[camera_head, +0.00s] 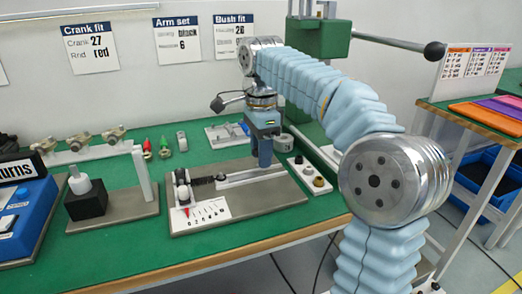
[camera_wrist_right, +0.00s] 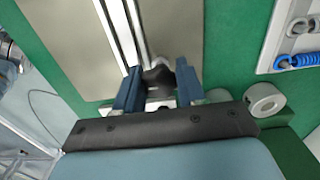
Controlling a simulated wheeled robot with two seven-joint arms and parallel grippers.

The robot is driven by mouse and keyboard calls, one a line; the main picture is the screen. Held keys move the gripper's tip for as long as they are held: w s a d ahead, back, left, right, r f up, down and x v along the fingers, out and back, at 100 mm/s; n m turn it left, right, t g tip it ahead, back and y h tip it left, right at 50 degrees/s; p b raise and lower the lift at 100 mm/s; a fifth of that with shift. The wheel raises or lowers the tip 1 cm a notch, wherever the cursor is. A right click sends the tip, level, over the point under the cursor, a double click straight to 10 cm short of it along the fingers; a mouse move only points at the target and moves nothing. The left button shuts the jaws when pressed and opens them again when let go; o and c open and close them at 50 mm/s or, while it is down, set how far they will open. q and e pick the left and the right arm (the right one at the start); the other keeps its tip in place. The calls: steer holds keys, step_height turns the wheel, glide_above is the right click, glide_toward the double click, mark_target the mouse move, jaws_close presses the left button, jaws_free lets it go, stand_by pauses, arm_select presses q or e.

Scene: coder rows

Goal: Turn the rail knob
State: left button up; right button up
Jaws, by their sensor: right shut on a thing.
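The rail fixture (camera_head: 275,196) is a grey plate on the green bench, with a pale rail (camera_head: 240,178) along it, a dark spring at its left part and a dark post at the left end. My right gripper (camera_head: 265,162) points down over the right part of the rail and hides what it holds in the head view. In the right wrist view, the fingers of my right gripper (camera_wrist_right: 159,88) are shut on a dark knob (camera_wrist_right: 158,76) at the rail's near end. My left gripper is not in view.
A white scale card (camera_head: 205,212) lies on the plate's left front. A black block on a grey stand (camera_head: 88,200) is to the left. A white tray with small round parts (camera_head: 312,177) is close on the right.

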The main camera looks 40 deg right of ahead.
steer(key=shift+r+n+p, duration=0.1)
steer(key=shift+n+p, duration=0.4)
steer(key=shift+n, duration=0.1)
steer(key=n+p, duration=0.2)
steer(key=n, duration=0.1)
steer(key=n+p, duration=0.1)
steer(key=n, duration=0.2)
steer(key=shift+n+p, duration=0.5)
steer(key=shift+n, duration=0.3)
steer(key=n, duration=0.2)
steer(key=shift+n, duration=0.4)
steer(key=n, duration=0.4)
steer(key=shift+n, duration=0.4)
